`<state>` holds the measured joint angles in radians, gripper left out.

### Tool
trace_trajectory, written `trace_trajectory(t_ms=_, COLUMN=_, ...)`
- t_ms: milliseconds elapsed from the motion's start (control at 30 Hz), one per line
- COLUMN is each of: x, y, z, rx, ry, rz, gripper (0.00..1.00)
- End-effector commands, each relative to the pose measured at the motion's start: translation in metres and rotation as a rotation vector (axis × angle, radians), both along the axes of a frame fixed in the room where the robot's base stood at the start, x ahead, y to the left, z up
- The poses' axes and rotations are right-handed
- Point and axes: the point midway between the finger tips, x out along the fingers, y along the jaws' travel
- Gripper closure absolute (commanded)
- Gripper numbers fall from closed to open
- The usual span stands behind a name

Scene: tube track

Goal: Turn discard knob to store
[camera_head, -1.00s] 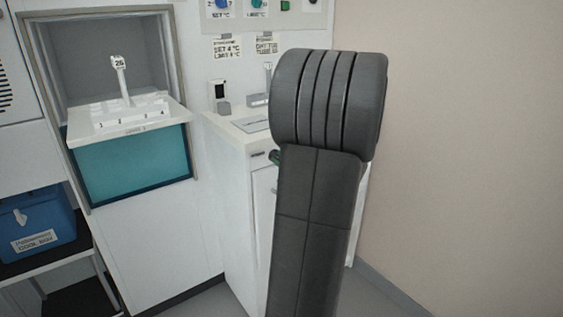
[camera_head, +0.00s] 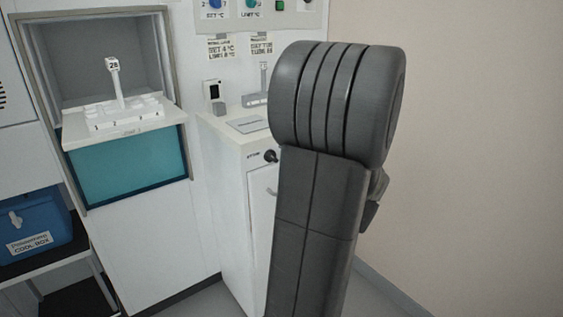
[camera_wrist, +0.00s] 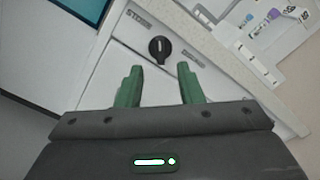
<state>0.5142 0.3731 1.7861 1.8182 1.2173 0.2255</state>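The discard knob (camera_wrist: 160,49) is a round black knob with a pale pointer mark, on the upper front of a white cabinet (camera_head: 222,160). In the wrist view its mark runs roughly up and down the picture. A printed label (camera_wrist: 137,16), seemingly reading STORE, is up and left of it. The knob also shows in the head view (camera_head: 270,156), just left of my arm. My gripper (camera_wrist: 160,67) has two green fingers, spread apart and empty. The knob appears beyond the fingertips, between their lines, with nothing gripping it. The head view does not show the fingers clearly.
On the cabinet top, a pale tray (camera_wrist: 262,40) holds tubes with coloured caps. A tilted-open hatch shelf (camera_head: 125,136) with a numbered white stand (camera_head: 115,78) is at the left. A blue cool box (camera_head: 35,222) sits lower left. The beige wall (camera_head: 470,150) bounds the right.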

Motion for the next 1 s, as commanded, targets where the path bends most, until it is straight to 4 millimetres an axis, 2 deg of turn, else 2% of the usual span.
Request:
trace_trajectory(t_ms=200, x=-0.033, y=-0.025, z=0.002, rx=0.0, ry=-0.001, rz=-0.004, gripper=0.66)
trace_trajectory(t_ms=400, x=-0.05, y=-0.037, z=0.001, rx=-0.001, ry=0.0, rz=-0.003, gripper=0.66)
trace_trajectory(t_ms=633, x=-0.056, y=-0.04, z=0.0, rx=-0.001, ry=-0.001, rz=0.0, gripper=0.66)
trace_trajectory(t_ms=1000, x=-0.051, y=-0.036, z=0.0, rx=-0.001, ry=-0.001, rz=0.003, gripper=0.66)
